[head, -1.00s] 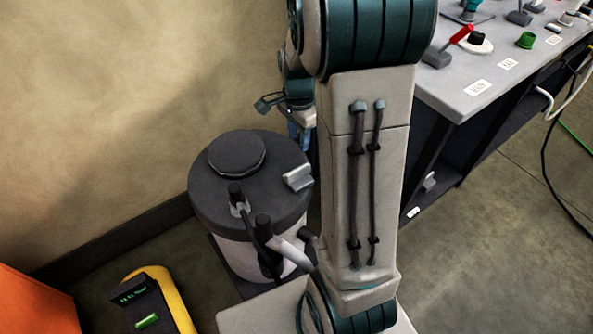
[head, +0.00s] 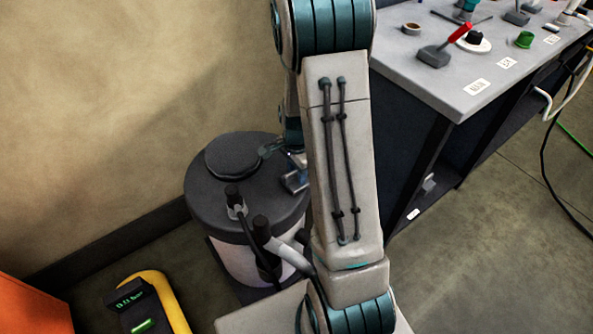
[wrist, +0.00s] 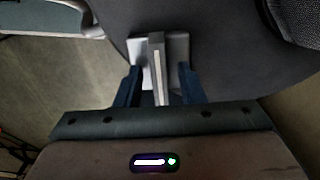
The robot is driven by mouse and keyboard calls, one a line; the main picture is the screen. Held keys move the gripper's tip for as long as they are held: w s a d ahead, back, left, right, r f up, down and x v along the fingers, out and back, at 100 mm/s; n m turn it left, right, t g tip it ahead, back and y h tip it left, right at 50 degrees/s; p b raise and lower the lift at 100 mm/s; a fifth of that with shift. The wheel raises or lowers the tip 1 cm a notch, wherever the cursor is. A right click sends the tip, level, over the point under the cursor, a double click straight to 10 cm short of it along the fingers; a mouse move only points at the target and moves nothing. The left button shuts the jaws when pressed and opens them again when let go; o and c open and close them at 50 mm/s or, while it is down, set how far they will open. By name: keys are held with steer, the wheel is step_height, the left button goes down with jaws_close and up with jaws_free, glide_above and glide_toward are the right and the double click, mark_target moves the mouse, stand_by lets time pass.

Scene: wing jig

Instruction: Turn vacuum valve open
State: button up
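The dark-lidded vacuum tank (head: 215,195) stands on the floor by the wall, partly behind my arm. A silver valve handle (head: 294,182) sits at the right of its lid. In the wrist view the handle (wrist: 156,55) is a narrow grey bar with a pale stripe, over a wider light plate (wrist: 178,48). My gripper (wrist: 159,70) is open, with one blue finger on each side of the bar. Gaps show between the fingers and the bar. In the head view my gripper (head: 292,158) is at the handle, and its fingertips are mostly hidden.
A black hose and a grey pipe (head: 285,250) rise in front of the tank. A yellow device with a green display (head: 130,298) is at the lower left. A grey workbench (head: 465,70) with a red-handled lever (head: 445,45) is at the right. Open floor lies between.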

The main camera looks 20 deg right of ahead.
jaws_close()
steer(key=shift+n, duration=0.3)
steer(key=n+b, duration=0.1)
steer(key=n, duration=0.2)
steer(key=shift+n, duration=0.4)
steer(key=n, duration=0.4)
steer(key=shift+b, duration=0.35)
steer(key=n, duration=0.5)
steer(key=shift+n, duration=2.2)
